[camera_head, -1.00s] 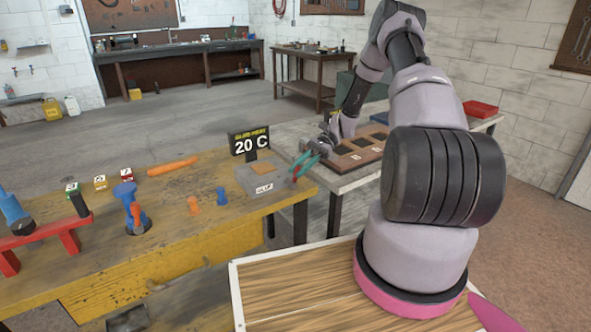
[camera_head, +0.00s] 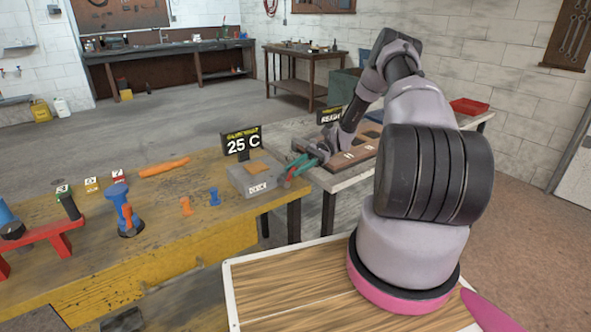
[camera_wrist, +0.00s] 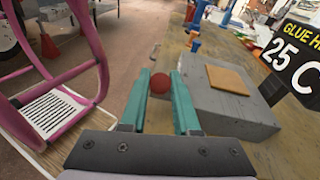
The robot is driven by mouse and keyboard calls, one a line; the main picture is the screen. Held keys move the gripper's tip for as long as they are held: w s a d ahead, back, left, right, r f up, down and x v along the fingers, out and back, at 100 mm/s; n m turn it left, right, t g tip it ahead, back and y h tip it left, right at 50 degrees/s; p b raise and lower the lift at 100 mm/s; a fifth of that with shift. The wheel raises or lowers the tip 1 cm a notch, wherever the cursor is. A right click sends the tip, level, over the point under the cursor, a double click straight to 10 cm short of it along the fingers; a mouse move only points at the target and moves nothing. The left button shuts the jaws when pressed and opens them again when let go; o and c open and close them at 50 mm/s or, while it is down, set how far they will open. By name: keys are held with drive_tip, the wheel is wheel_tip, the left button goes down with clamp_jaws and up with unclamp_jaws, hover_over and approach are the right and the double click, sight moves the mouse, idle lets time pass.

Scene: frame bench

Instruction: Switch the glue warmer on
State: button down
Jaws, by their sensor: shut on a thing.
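The glue warmer (camera_head: 249,182) is a grey box with a tan square on top, on the yellow bench's right end. It also shows in the wrist view (camera_wrist: 238,112). Its black display (camera_head: 241,143) reads 25 C, and the display shows in the wrist view too (camera_wrist: 296,55). My gripper (camera_head: 297,168) is at the warmer's right side. In the wrist view its teal fingers are shut on a round red knob (camera_wrist: 160,83) beside the box. How the knob joins the warmer is hidden.
A second display (camera_head: 331,117) reading READY stands behind, partly hidden by my arm. Orange and blue pegs (camera_head: 186,206), a blue-and-orange tool (camera_head: 127,212) and a red rack (camera_head: 50,235) stand left on the bench. A side table (camera_head: 340,182) is at the right.

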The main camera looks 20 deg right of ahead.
drive_tip(key=c, duration=0.9)
unclamp_jaws()
drive_tip(key=shift+d, duration=0.15)
drive_tip(key=v, duration=1)
drive_tip(key=shift+w+d, duration=0.1)
drive_tip(key=shift+d, duration=0.2)
drive_tip(key=shift+r, duration=0.1)
drive_tip(key=s+a+r+n+t+h, duration=0.1)
drive_tip(key=s+a+r+n+h, duration=0.15)
drive_tip(key=r, duration=0.65)
drive_tip(key=s+a+r+n+t+h, duration=0.1)
drive_tip(key=s+a+r+t+h, duration=0.2)
drive_tip(key=r, duration=0.6)
drive_tip(key=s+a+r+n+h, duration=0.2)
drive_tip(key=s+a+r+h, duration=0.15)
drive_tip(key=r, duration=0.55)
drive_tip(key=s+r+t+h, duration=0.1)
drive_tip(key=s+r+t, duration=0.2)
drive_tip(key=s, duration=0.3)
drive_tip(key=s+a+r+n+t+h, duration=0.1)
drive_tip(key=s+r+t, duration=0.2)
drive_tip(key=s, duration=0.4)
drive_tip(key=s+a+r+n+t+h, duration=0.1)
drive_tip(key=s+r+t, duration=0.2)
drive_tip(key=s+r, duration=0.2)
drive_tip(key=shift+s+r+t+h, duration=0.2)
drive_tip(key=shift+s+t+h, duration=0.15)
drive_tip(key=shift+s, duration=0.65)
